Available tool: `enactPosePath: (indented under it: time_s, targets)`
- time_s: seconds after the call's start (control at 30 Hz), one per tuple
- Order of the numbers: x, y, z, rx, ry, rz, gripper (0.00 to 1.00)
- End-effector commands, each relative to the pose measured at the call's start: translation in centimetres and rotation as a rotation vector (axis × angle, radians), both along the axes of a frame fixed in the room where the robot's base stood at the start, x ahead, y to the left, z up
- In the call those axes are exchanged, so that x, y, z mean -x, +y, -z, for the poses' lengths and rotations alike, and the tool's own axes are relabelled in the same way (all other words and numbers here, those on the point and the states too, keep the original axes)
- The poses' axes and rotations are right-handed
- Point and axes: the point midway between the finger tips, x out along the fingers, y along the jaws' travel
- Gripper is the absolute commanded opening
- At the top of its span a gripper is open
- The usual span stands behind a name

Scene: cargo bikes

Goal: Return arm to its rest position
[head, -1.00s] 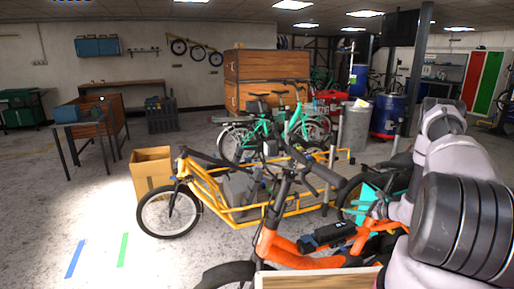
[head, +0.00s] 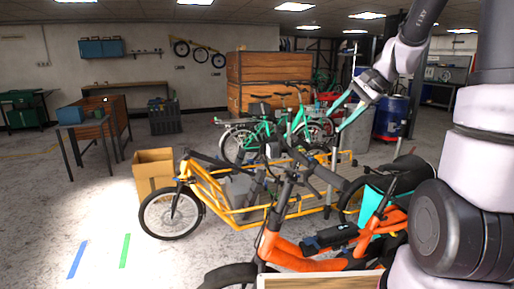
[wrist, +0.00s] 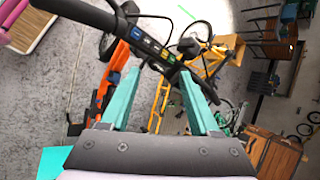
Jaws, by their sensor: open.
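My gripper (head: 342,115) is raised at the upper right of the head view, above the orange cargo bike (head: 310,258). Its two teal fingers are spread apart with nothing held between them. In the wrist view my gripper (wrist: 163,92) shows both fingers apart at the bottom. A dark bar with small coloured marks (wrist: 150,47) crosses behind the fingertips there; I cannot tell its distance. My arm rises along the right edge of the head view and bends over to the left at the top.
A yellow cargo bike (head: 290,212) stands behind the orange one. Green bikes (head: 262,140) stand near wooden crates (head: 270,66). A cardboard box (head: 154,174) and blue barrel (head: 390,117) are on the floor. A wood-edged surface (head: 320,281) is in front. Floor at left is open.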

Motion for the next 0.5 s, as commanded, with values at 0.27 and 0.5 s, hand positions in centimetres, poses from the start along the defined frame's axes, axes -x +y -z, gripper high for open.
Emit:
enactPosePath:
  time_s: [0.27,0.5]
  targets:
    - [9.4,1.4,-5.9,0.275,-0.198,-0.163,0.62]
    - [16.5,0.9,-8.4,0.494,-0.379,-0.256,0.62]
